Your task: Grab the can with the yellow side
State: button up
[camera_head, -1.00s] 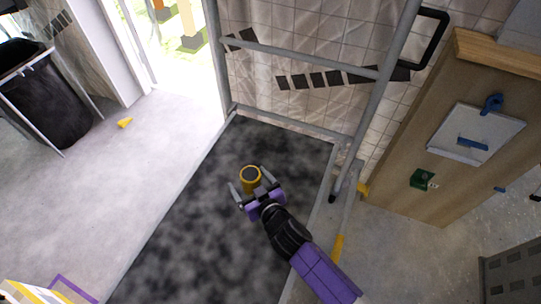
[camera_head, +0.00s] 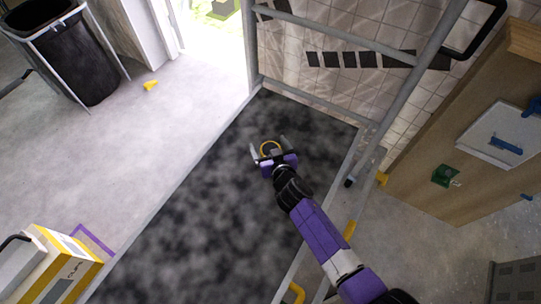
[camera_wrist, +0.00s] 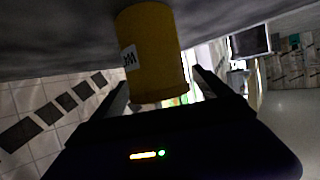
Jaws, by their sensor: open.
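The can with the yellow side (camera_wrist: 152,55) stands on the dark mottled floor panel. In the wrist view its yellow side, with a small white label, fills the space between and beyond my fingers. My gripper is open, with one finger on either side of the can; in the wrist view the fingers (camera_wrist: 160,88) are apart. I cannot tell whether either finger touches the can.
A metal frame (camera_head: 335,42) stands behind the panel before a tiled wall. A wooden cabinet (camera_head: 440,135) is at right. A black bin (camera_head: 72,55) is at upper left and a yellow-white box (camera_head: 62,262) at lower left. The dark panel (camera_head: 200,220) is otherwise clear.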

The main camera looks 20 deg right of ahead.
jog(key=shift+w+f, duration=0.15)
jog(key=shift+w, duration=0.15)
jog(key=c, duration=1.8)
jog(key=shift+o, duration=0.2)
